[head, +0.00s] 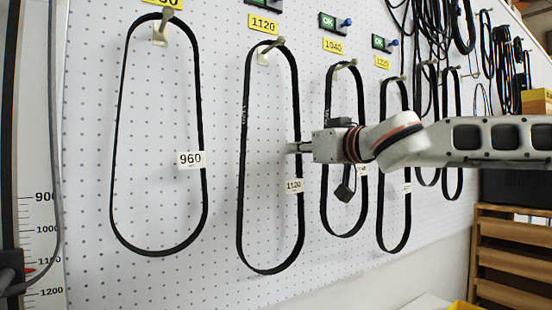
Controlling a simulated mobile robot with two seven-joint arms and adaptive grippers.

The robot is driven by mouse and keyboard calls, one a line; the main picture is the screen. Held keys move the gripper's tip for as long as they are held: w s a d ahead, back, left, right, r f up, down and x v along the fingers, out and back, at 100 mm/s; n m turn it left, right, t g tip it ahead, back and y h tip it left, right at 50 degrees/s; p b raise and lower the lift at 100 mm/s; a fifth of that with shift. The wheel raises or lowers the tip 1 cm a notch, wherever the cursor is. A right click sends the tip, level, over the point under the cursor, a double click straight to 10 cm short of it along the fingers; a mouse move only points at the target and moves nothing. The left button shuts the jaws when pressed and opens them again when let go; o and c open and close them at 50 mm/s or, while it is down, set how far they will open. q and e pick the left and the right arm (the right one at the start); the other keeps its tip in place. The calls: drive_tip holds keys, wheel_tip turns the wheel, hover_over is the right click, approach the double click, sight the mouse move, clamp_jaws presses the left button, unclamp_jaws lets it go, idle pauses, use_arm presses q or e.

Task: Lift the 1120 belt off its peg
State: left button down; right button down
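The 1120 belt (241,160) is a long black loop hanging from its peg (270,46) below the yellow 1120 label (263,25). A white 1120 tag (294,186) sits on its right strand. My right gripper (293,147) reaches in from the right, with its fingertips at that right strand, just above the tag. The fingers show as a narrow bar crossing the strand. I cannot tell whether they are closed on it. The belt's top still rests over the peg. My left gripper is not in view.
The 960 belt (118,130) hangs to the left. The 1040 belt (325,180) and another belt (407,215) hang to the right, partly behind my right arm. A length scale (40,240) stands at far left. Wooden slats (510,260) stand at lower right.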

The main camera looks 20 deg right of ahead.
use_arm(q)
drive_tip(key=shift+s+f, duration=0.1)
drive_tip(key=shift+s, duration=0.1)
use_arm(e)
drive_tip(key=shift+r, duration=0.1)
